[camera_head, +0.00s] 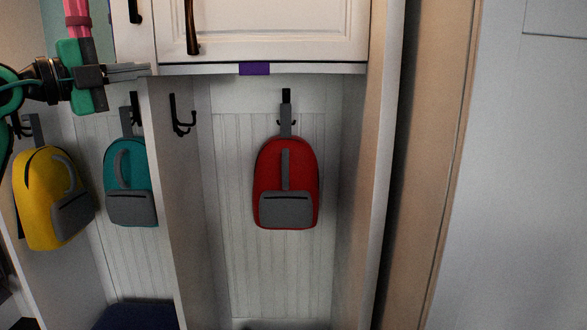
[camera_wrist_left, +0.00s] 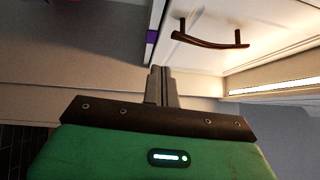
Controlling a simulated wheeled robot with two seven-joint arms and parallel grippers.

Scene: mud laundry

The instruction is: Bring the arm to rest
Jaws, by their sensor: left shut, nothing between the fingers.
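My left gripper (camera_head: 146,69) comes in from the upper left in the head view, in front of the lower edge of the white cabinet. Its fingers are together with nothing between them. In the left wrist view the closed fingers (camera_wrist_left: 161,86) point toward the white cabinet door (camera_wrist_left: 262,35) and its dark handle (camera_wrist_left: 210,41). I cannot tell whether the fingertips touch the cabinet. My right gripper does not show in either view.
A red backpack (camera_head: 286,170) hangs from a hook in the middle cubby. A teal backpack (camera_head: 131,180) and a yellow backpack (camera_head: 52,198) hang at the left. A purple tag (camera_head: 254,69) is on the cabinet's lower edge. A pale wall (camera_head: 510,190) fills the right.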

